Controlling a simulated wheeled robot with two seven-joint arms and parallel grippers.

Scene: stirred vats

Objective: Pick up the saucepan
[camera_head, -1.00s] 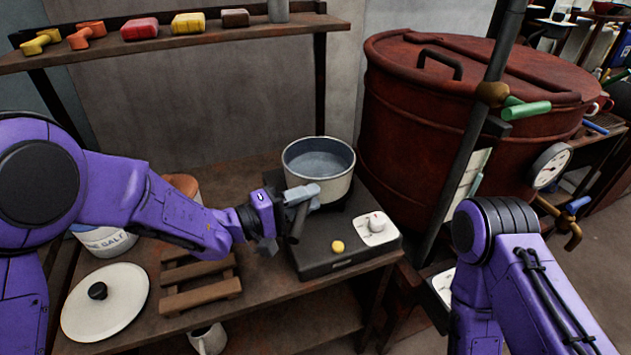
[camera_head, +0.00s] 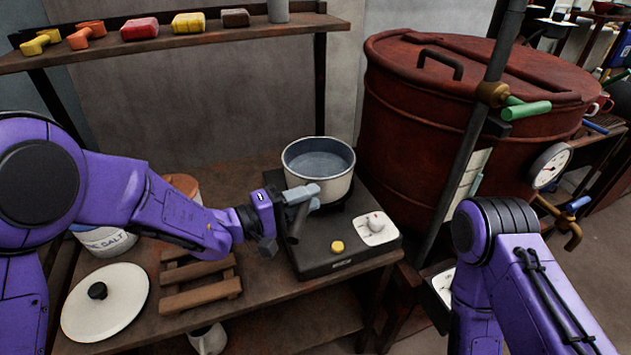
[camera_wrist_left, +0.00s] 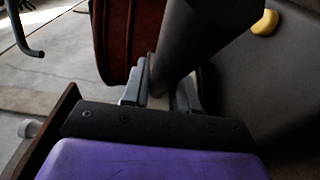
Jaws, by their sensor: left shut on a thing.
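The saucepan (camera_head: 335,187) is cream outside and grey-blue inside, with what looks like liquid in it. It sits upright on the black hot plate (camera_head: 322,264), and I see no gap under it. My left gripper (camera_head: 304,199) is shut on the saucepan's dark handle, at the pan's front left. In the left wrist view the thick dark handle (camera_wrist_left: 208,40) runs between the two grey fingers (camera_wrist_left: 160,92). My right gripper is out of view; only part of my right arm shows at the lower right.
A white lid (camera_head: 125,310) and a wooden rack (camera_head: 200,299) lie on the bench to the left, near a salt tub (camera_head: 105,241). A large rusty vat (camera_head: 415,130) with a dark post stands close on the right. A shelf (camera_head: 170,42) runs above.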

